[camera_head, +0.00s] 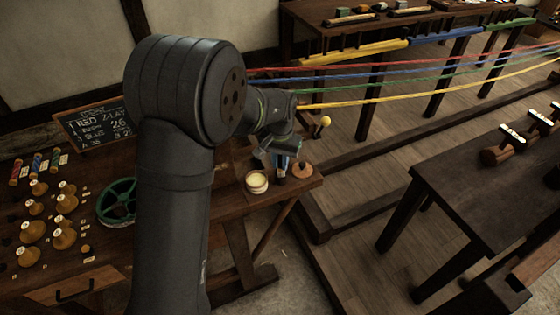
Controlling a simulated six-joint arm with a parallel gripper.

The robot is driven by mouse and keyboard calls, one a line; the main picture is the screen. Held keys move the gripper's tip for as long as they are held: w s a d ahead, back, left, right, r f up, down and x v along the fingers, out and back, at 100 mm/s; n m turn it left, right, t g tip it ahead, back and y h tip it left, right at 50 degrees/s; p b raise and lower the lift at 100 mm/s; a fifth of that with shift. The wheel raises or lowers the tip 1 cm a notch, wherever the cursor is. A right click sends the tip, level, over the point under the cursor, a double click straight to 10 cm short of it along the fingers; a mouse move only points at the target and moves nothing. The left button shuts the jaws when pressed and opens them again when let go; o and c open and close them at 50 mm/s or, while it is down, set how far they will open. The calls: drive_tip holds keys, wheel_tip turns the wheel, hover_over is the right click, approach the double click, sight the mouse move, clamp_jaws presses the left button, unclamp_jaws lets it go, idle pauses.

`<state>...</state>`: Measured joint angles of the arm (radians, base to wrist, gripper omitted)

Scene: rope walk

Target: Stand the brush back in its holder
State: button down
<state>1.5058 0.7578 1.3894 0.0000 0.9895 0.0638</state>
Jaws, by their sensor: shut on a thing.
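My gripper (281,162) is at the right end of the wooden bench, pointing down. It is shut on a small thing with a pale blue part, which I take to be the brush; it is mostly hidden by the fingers. A pot with pale cream contents (257,183) stands just left of and in front of the gripper. A round orange-brown wooden piece (303,171) is just right of the gripper, near the bench edge. I cannot tell for sure which thing is the brush's holder.
The bench (160,240) carries a green wheel (117,202), several wooden spools (64,238) and a chalkboard (95,124). A yellow knob (325,121) stands behind the gripper. Coloured ropes (400,75) stretch rightward from behind my arm. A dark table (490,185) stands at right.

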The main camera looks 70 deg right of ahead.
drive_tip(key=shift+f, duration=0.2)
drive_tip(key=c, duration=1.4)
unclamp_jaws()
drive_tip(key=shift+o, duration=0.2)
drive_tip(key=shift+r, duration=0.1)
wheel_tip(320, 180, up, 12)
drive_tip(key=shift+r, duration=0.1)
